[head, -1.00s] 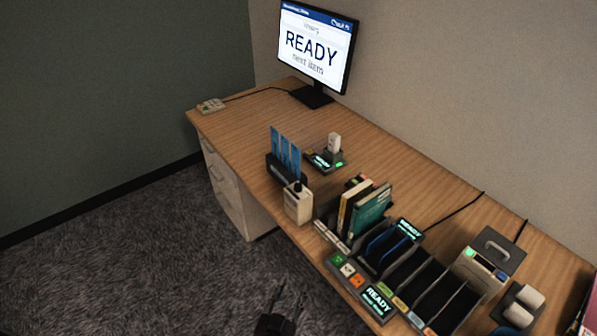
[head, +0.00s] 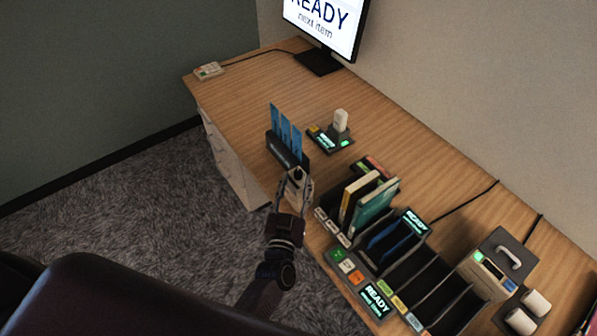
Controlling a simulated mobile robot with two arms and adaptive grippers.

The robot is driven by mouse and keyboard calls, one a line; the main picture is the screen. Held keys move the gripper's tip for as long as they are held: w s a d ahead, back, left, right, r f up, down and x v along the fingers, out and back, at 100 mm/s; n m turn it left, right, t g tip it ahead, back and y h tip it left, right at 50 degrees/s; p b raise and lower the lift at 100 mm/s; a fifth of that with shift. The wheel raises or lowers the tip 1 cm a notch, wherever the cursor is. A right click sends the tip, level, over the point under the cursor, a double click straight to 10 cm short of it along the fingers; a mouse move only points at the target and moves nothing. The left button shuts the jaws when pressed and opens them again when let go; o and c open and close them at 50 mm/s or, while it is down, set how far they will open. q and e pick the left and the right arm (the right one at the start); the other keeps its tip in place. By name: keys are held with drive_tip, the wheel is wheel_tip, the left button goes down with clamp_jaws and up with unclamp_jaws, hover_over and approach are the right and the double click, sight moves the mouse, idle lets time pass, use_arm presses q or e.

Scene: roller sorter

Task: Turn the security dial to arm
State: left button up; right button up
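My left gripper (head: 297,183) reaches up from the bottom of the head view to the desk's front edge. The fingers and wrist hide much of the box. I cannot tell whether they touch it. No dial is clearly readable, and I see no arm marking. A small white unit with coloured keys (head: 208,70) sits at the desk's far left corner. My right gripper is not in view.
A black holder with blue cards (head: 287,153) stands just behind the box. A small lit device with a white block (head: 340,121) is beyond it. A book rack (head: 345,235) and slotted black sorter (head: 412,272) are to the right. The desk's left part (head: 255,85) is clear.

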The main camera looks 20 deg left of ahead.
sight(297, 176)
use_arm(q)
drive_tip(key=w, duration=0.3)
drive_tip(key=shift+a+f+b, duration=0.2)
drive_tip(key=shift+b, duration=0.15)
drive_tip(key=shift+w, duration=0.6)
clamp_jaws()
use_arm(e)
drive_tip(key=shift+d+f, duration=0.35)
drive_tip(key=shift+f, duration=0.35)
